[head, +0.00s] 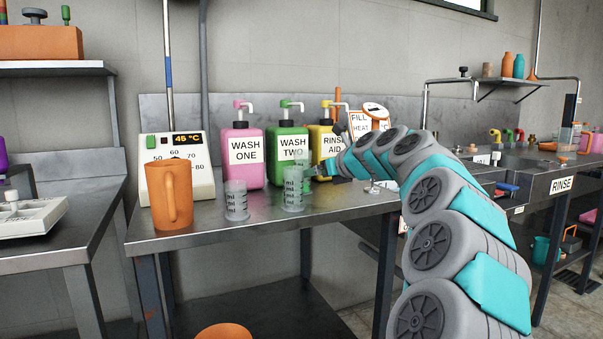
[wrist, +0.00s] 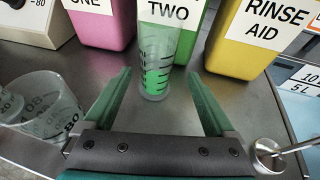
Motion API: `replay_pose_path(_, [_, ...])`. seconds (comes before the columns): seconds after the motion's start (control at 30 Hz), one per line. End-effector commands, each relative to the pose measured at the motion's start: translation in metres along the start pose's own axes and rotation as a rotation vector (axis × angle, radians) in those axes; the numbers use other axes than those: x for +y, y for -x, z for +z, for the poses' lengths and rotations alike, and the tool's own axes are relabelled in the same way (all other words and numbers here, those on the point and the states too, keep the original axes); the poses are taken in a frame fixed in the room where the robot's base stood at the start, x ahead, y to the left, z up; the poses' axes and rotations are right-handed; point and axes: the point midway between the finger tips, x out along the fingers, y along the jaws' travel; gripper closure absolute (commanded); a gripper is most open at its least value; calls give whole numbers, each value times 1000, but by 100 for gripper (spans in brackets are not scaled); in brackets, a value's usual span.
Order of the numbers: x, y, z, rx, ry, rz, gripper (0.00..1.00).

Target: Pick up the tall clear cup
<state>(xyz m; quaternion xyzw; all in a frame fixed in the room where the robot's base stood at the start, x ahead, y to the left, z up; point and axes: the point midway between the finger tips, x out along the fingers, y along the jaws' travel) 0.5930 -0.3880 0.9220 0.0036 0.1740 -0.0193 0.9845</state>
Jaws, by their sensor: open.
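The tall clear cup (head: 293,190) stands upright on the steel bench in front of the green WASH TWO bottle, with dark measuring marks on its side. In the wrist view the tall clear cup (wrist: 158,45) is straight ahead, and the green bottle shows through it. My gripper (wrist: 158,76) is open, its two green fingers on either side of the cup's lower part in the picture, with a visible gap on each side. In the head view my arm reaches in from the right, and the fingers are hard to make out beside the cup.
A shorter, wider clear cup (head: 236,202) stands to the left. An orange jug (head: 170,195) is farther left by the scale-like 45 °C unit (head: 178,155). Pink (head: 242,172), green (head: 287,138) and yellow (head: 322,140) pump bottles line the back. A small metal piece (wrist: 268,155) lies right of my gripper.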

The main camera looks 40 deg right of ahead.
Motion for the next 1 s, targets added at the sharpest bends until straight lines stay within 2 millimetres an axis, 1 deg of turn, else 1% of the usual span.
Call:
replay_pose_path(0.2, [7,-29,-2,5,1,4,10])
replay_pose_path(0.33, [7,-44,-1,2,1,2,10])
replay_pose_path(0.43, [6,-49,0,0,1,1,10])
replay_pose_path(0.6, [6,-48,0,-1,1,0,10])
replay_pose_path(0.67, [6,-48,0,0,1,0,16])
replay_pose_path(1.0, [6,-48,0,0,1,0,54])
